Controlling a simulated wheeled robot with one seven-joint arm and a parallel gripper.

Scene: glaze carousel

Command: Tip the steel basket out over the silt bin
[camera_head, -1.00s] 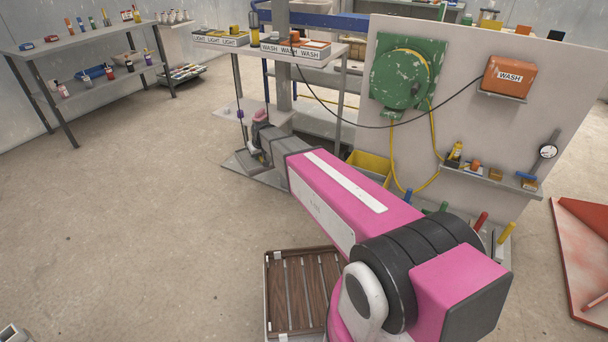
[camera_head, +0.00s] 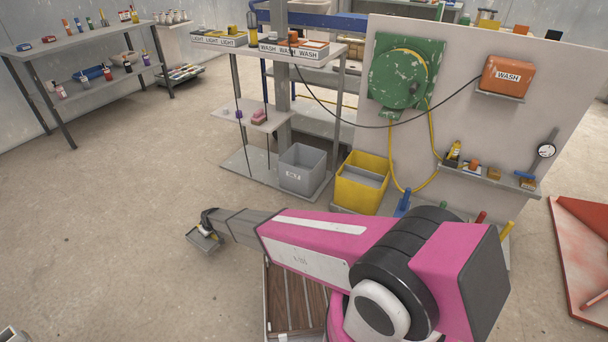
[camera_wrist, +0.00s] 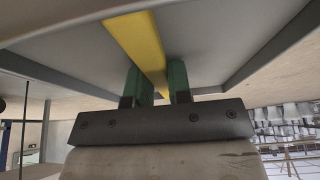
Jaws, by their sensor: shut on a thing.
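The steel basket (camera_head: 203,241) is a shallow grey tray in the head view, hanging low above the floor at my arm's end. My gripper (camera_head: 208,222) is shut on its yellow handle. In the wrist view, the green fingers of my gripper (camera_wrist: 157,82) stand either side of the yellow handle (camera_wrist: 140,45), with the basket's grey inside (camera_wrist: 220,45) beyond. The visible part of the inside looks bare. A grey bin (camera_head: 301,168) with a small, unclear label stands right of the basket. A yellow bin (camera_head: 362,185) with a grey inside stands beside it. I cannot tell which is the silt bin.
An upright panel (camera_head: 455,125) with a hose reel rises behind the yellow bin.

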